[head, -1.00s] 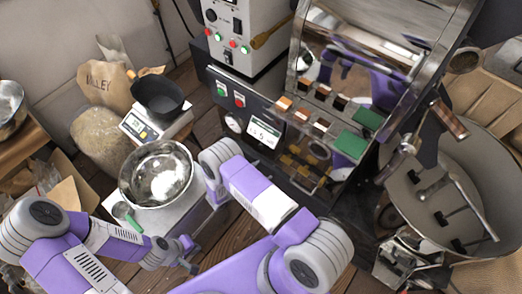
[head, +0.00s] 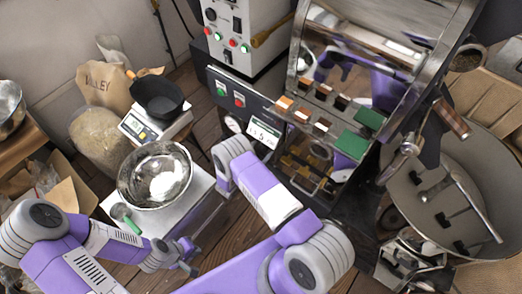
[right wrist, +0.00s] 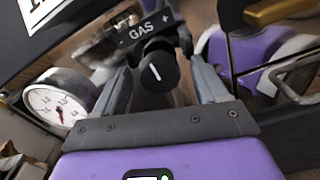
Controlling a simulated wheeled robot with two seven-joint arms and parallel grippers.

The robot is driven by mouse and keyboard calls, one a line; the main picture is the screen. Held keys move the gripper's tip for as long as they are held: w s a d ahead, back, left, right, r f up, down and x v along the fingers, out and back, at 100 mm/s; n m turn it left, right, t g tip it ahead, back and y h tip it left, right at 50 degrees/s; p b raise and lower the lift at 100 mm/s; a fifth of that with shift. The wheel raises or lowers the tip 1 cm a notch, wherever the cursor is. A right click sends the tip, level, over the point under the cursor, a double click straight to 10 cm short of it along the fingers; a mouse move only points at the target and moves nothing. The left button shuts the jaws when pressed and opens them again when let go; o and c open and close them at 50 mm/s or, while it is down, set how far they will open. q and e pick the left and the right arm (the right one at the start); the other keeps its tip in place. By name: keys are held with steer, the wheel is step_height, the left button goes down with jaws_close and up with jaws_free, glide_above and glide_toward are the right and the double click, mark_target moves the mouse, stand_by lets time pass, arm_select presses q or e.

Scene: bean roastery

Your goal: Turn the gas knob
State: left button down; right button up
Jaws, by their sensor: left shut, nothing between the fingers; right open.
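In the right wrist view, the gas knob (right wrist: 160,72) is a round black knob with a white pointer line. It sits below a dark plate (right wrist: 150,28) reading "GAS" with a plus sign on its right. My right gripper (right wrist: 160,88) is open, one finger on each side of the knob in the picture. Gaps show between knob and fingers; I cannot tell how deep it lies between them. The knob and right fingers are hidden in the head view by my right arm. My left gripper (head: 184,264) is shut and empty at the lower left, far from the knob.
A round gauge (right wrist: 58,103) is close left of the knob. A steel bowl (head: 155,176) stands on a white surface near my left arm. The roaster's front has colored sample blocks (head: 322,125). A round cooling tray (head: 440,190) is at right.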

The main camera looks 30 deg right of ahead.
steer(key=c, duration=1.1)
steer(key=shift+o, duration=0.2)
